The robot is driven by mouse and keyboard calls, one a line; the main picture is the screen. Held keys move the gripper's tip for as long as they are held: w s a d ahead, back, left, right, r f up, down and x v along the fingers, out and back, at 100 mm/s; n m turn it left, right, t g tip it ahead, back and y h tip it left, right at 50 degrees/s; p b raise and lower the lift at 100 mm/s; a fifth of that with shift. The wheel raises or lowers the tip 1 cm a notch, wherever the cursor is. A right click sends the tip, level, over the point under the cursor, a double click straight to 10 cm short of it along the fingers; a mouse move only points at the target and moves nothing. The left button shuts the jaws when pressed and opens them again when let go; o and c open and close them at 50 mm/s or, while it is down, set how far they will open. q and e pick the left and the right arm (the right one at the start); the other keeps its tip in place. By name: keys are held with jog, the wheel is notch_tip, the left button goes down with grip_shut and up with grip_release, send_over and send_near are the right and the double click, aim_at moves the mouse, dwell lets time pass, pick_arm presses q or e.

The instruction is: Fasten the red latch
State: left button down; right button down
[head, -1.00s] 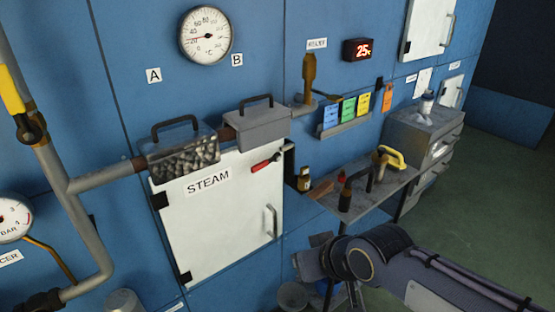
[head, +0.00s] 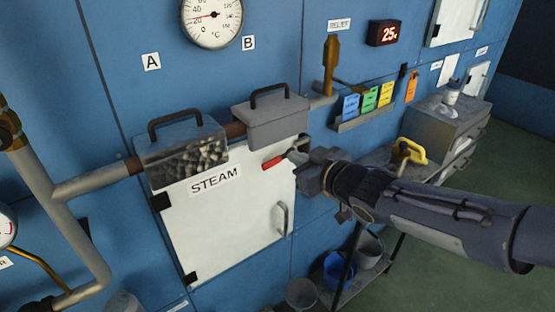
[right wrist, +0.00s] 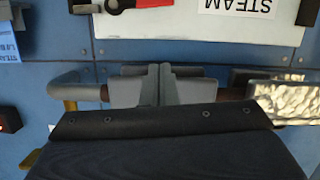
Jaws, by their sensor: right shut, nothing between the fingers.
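The red latch (head: 274,162) is a short red handle near the upper right corner of the white STEAM door (head: 225,225). The handle points left across the door face, tilted slightly down. In the right wrist view the latch (right wrist: 152,3) is cut by the top edge, with a dark pivot beside it. My right gripper (head: 297,157) is shut and empty, its tips close to the latch's right end in the head view. In the right wrist view the closed fingers (right wrist: 160,72) stop short of the red handle. I cannot tell whether they touch the latch. My left gripper is not in view.
A side table with a yellow-handled tool (head: 413,151) stands to the right. Buckets (head: 340,268) sit below. The space before the door is free.

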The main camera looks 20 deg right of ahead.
jog(key=b, duration=0.6)
send_over(275, 163)
jog(key=s, duration=0.3)
notch_tip(275, 163, down, 3)
jog(key=f, duration=0.3)
jog(key=shift+w+a+f, duration=0.2)
jog(key=shift+a, duration=0.05)
jog(key=shift+f, duration=0.1)
jog(key=shift+f+b, duration=0.15)
jog(key=shift+b, duration=0.8)
jog(key=shift+f+b, duration=0.15)
jog(key=shift+b, duration=0.75)
